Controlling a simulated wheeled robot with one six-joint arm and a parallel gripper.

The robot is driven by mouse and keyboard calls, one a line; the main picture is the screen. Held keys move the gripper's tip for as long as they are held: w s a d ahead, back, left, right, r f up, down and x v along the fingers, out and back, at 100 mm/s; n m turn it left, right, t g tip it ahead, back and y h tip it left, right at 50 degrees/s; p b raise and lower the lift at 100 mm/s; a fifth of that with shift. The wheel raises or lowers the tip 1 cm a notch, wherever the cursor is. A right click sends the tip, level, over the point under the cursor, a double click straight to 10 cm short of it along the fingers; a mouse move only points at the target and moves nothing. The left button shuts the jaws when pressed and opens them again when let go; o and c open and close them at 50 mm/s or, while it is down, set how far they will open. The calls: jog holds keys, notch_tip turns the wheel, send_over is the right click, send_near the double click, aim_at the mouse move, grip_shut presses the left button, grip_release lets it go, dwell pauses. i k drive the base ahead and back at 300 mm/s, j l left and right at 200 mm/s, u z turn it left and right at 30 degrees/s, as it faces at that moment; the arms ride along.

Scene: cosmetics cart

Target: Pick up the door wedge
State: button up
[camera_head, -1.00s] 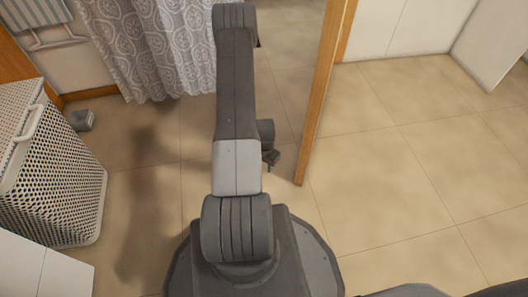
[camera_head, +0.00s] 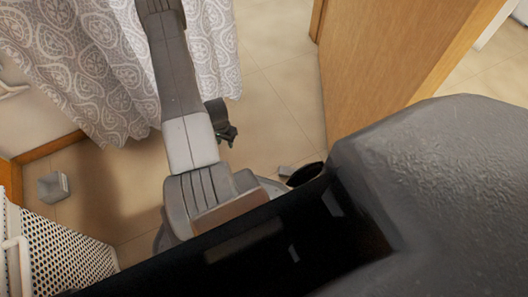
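A small grey block (camera_head: 53,187) lies on the tiled floor at the left, near the wooden skirting. It may be the door wedge, but its shape is too small to be sure. My gripper (camera_head: 228,135) shows as a small dark shape at the end of my folded arm, right of the arm's light grey link. It is well to the right of the block and apart from it. Its fingers are too small to tell open from shut.
A white perforated basket (camera_head: 62,255) stands at lower left, close to the block. A patterned grey curtain (camera_head: 85,65) hangs behind. A wooden door (camera_head: 385,60) stands at upper right. A large dark shape close to the camera covers the lower right.

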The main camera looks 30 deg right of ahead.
aim_at(283, 170)
jog(key=i+j+z, duration=0.2)
jog(key=z, duration=0.15)
jog(key=i+j+z, duration=0.5)
jog(key=j+z, duration=0.2)
jog(key=z, duration=1.4)
